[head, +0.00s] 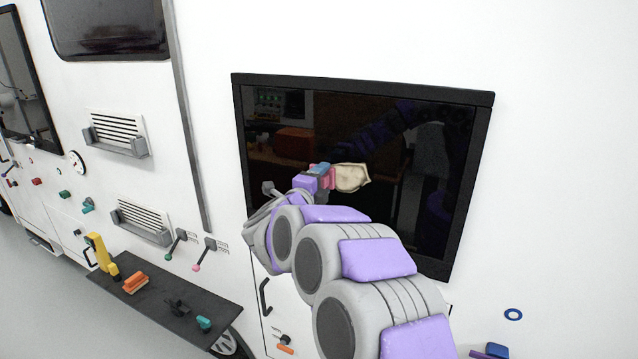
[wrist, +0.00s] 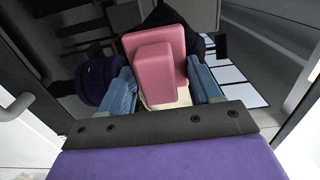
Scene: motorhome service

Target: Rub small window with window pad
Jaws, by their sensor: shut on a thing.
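The small window (head: 420,140) is a dark pane in a black frame on the white motorhome wall, and its glass reflects my arm. My gripper (head: 322,170) is in front of the window's left-centre part, shut on the window pad. The pad has a pink handle (wrist: 155,60) between the blue fingers in the wrist view and a cream cloth face (head: 351,178) that shows in the head view. The cloth is at or very near the glass; I cannot tell whether it touches. My gripper hides part of the pad.
A dark shelf (head: 190,308) at the lower left holds an orange brush-like block (head: 135,283), a yellow tool (head: 100,254) and a teal item (head: 204,323). Vents (head: 115,130), levers (head: 178,240) and a gauge (head: 77,162) are on the wall left of the window. A blue ring (head: 513,314) is at the lower right.

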